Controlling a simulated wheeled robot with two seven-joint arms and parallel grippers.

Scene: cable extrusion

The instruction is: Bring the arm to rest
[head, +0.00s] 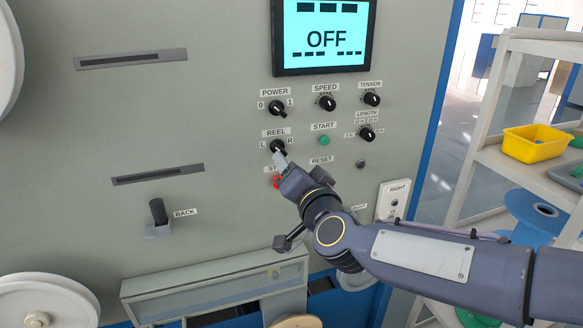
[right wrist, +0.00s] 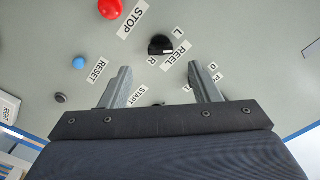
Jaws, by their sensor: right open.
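My right gripper (head: 281,161) is open in front of the grey control panel (head: 225,90), with its fingertips close to the black REEL knob (head: 277,146). In the right wrist view the two fingers (right wrist: 162,72) are spread apart with nothing between them. The REEL knob (right wrist: 160,45) lies just beyond the fingertips, apart from them in that view. My right arm (head: 420,255) reaches in from the lower right. My left gripper is not in view.
The screen (head: 323,38) reads OFF. POWER (head: 277,108), SPEED (head: 327,103), TENSION (head: 371,99) and LENGTH (head: 367,134) knobs are above or right of the gripper. A BACK lever (head: 159,214) is at left. A shelf with a yellow bin (head: 535,144) stands at right.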

